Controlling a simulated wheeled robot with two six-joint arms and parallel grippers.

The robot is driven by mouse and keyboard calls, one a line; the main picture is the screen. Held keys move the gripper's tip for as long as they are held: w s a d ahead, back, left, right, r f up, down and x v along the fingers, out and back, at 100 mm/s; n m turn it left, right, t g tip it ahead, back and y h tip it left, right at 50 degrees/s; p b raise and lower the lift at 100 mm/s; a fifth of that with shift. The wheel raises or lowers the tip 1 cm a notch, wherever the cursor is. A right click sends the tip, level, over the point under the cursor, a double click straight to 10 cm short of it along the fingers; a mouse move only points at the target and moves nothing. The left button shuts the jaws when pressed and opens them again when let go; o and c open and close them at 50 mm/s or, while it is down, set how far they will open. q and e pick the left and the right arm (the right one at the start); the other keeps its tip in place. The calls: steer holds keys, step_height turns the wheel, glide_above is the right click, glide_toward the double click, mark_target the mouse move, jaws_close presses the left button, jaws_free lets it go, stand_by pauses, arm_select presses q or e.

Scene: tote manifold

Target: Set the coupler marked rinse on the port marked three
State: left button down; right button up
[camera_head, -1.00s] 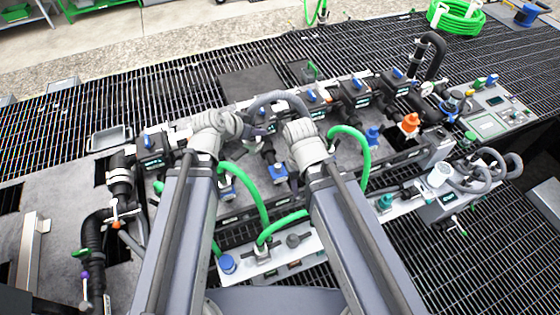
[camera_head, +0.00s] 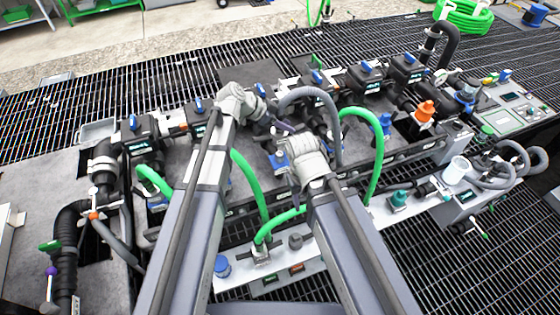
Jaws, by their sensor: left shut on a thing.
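My left gripper (camera_head: 284,128) is shut at the middle of the manifold, its fingers small and dark. A grey hose (camera_head: 312,91) arches up from beside its fingertips and curves down behind my right wrist; the held coupler is mostly hidden. My right gripper is hidden below its wrist, close to a blue-topped fitting (camera_head: 280,160). Other couplers show: an orange one (camera_head: 425,110), a blue one (camera_head: 385,122) and a teal one (camera_head: 398,199). The rinse and three markings cannot be read.
Blue-handled valves with dark bodies (camera_head: 365,78) line the back of the manifold. Green hoses (camera_head: 376,165) arch up beside both arms. A white front rail (camera_head: 335,258) carries fittings. Black pipes (camera_head: 68,235) stand at left, and a control panel (camera_head: 508,112) at right.

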mark_target(285, 138)
arm_select(q)
steer(key=shift+f+b, duration=3.1)
steer(key=shift+f, duration=0.05)
step_height(285, 138, down, 4)
steer(key=b, duration=0.3)
steer(key=shift+r+b, duration=0.15)
steer(key=shift+b, duration=0.2)
steer(key=c, duration=0.6)
jaws_free()
steer(key=shift+o, duration=0.2)
